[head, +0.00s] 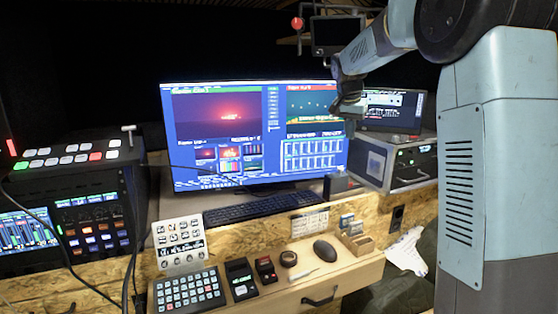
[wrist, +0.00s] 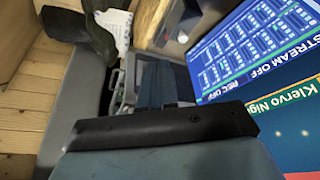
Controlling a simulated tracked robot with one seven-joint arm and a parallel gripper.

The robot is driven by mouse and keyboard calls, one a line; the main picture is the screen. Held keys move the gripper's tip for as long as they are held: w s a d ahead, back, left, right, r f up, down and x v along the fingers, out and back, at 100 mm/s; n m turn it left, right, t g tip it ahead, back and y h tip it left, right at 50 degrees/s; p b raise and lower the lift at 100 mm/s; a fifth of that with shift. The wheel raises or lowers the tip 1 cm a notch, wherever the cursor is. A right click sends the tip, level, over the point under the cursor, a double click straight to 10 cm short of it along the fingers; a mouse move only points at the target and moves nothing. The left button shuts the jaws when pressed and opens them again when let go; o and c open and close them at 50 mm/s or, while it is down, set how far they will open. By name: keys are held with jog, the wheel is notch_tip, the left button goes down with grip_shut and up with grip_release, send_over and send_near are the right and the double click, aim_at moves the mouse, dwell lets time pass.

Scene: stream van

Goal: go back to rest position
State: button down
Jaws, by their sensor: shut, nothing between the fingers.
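My arm reaches in from the upper right of the head view. Its end, my gripper (head: 348,104), hangs in front of the right edge of the large lit monitor (head: 225,148), above the desk. My gripper is shut and empty. The monitor's blue panel shows tilted at the right of the wrist view (wrist: 235,55), with the words "STREAM OFF" and "REC OFF" readable. Part of the monitor's right side is hidden behind my gripper.
A dark keyboard (head: 248,207) lies below the monitor. A button pad (head: 187,290), a mouse (head: 325,250) and small boxes sit on the front shelf. A switcher console (head: 75,160) stands left, a silver case (head: 400,163) right. A small screen (head: 337,35) hangs above.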

jog(key=s+r+n+t+y, duration=0.1)
jog(key=s+r+n, duration=0.2)
jog(key=s, duration=1.9)
jog(key=s+f+n, duration=0.1)
jog(key=s+f, duration=0.2)
jog(key=s, duration=0.7)
jog(key=s+f+n+t+y, duration=0.1)
jog(key=s+f, duration=0.3)
jog(key=s, duration=0.6)
jog(key=shift+a+f+n, duration=0.3)
jog(key=shift+a+n, duration=0.05)
jog(key=shift+n, duration=0.45)
jog(key=c, duration=1.8)
grip_release()
jog(key=shift+c, duration=0.2)
